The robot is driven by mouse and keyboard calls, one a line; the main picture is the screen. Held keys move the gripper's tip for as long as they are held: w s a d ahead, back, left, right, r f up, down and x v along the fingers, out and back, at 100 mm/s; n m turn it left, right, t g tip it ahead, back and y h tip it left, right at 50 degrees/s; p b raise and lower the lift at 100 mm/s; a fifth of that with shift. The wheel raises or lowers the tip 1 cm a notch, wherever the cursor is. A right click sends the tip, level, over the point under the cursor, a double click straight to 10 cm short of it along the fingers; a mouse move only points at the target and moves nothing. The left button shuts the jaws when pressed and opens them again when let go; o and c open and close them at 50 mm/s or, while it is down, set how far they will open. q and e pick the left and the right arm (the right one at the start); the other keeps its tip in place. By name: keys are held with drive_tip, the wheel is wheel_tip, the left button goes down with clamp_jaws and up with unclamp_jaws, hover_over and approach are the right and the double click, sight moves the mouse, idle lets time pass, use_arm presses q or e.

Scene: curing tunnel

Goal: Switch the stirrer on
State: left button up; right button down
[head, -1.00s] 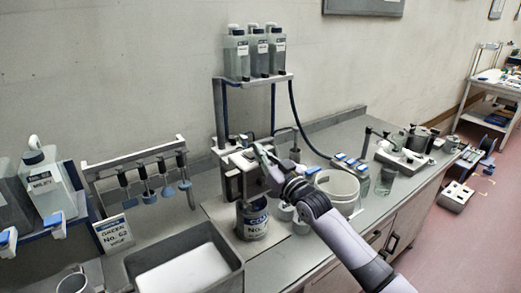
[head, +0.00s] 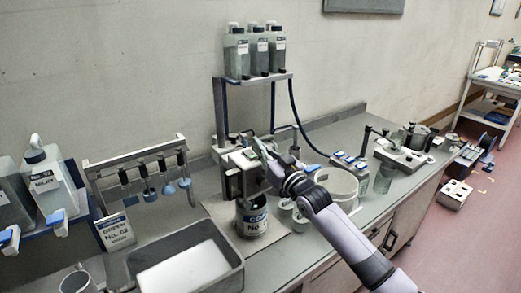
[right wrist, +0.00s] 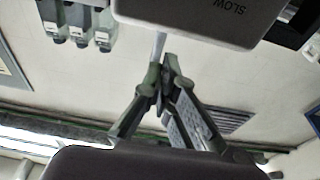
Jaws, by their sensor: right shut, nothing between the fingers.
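My right gripper (head: 259,145) is at the right side of the stirrer head. In the right wrist view its fingertips (right wrist: 165,70) are shut and empty, just below a pale housing (right wrist: 200,15) with the word SLOW upside down. A thin pale rod (right wrist: 159,45) sticks out of the housing towards the fingertips. I cannot tell whether they touch it. The stirrer's switch position cannot be read. My left gripper is out of view.
Bottles (head: 258,50) stand on a shelf above the stirrer. A rack of hanging blue-ended tools (head: 135,165) and a grey tray (head: 235,262) are to the left. A white bucket (head: 342,184) and a glass jar (head: 385,178) stand close to the right of my arm.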

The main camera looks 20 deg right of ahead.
drive_tip(key=f+b+v, duration=0.1)
drive_tip(key=b+v, duration=0.3)
drive_tip(key=v, duration=0.6)
drive_tip(key=shift+w, duration=0.15)
idle(1.1)
